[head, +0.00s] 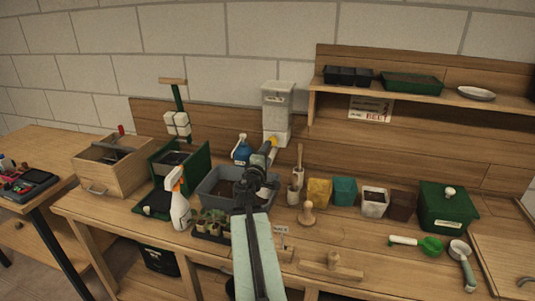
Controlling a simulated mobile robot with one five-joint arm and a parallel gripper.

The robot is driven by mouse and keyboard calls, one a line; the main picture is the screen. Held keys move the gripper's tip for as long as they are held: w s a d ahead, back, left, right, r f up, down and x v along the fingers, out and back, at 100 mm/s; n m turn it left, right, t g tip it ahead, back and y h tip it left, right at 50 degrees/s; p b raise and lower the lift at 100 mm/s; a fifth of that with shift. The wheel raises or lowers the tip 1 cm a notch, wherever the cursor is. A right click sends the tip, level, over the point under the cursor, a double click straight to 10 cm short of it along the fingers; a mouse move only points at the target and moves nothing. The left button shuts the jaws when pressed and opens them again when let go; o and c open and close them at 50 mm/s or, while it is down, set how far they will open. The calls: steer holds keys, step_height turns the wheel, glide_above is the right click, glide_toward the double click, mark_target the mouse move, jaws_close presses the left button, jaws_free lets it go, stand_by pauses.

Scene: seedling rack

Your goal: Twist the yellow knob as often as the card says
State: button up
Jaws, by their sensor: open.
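A pale grey box-shaped dispenser (278,100) stands against the back board, with a small label on its front. A yellow knob (273,143) shows low on its front, partly hidden by my gripper. My gripper (266,151) is open at the end of my outstretched arm, right at the knob; I cannot tell whether it touches it. A small white card (281,230) stands on the bench to the right of my arm; its print is too small to read surely.
A grey tub (208,187) lies under my arm. A spray bottle (179,205) and seedling tray (211,224) are left of it. Wooden tools (307,214) and several coloured pots (343,190) stand to the right. A shelf (425,94) overhangs the back right.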

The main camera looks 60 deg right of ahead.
mark_target(273, 140)
steer(key=w+d+n, duration=0.1)
steer(key=d+n, duration=0.1)
steer(key=n, duration=0.4)
steer(key=w+d+n, duration=0.1)
steer(key=d+n, duration=0.2)
steer(key=n, duration=0.3)
steer(key=d+n, duration=0.2)
steer(key=n, duration=0.4)
steer(key=shift+w+d+r, duration=0.25)
steer(key=shift+w, duration=0.15)
steer(key=shift+a, duration=0.1)
jaws_close()
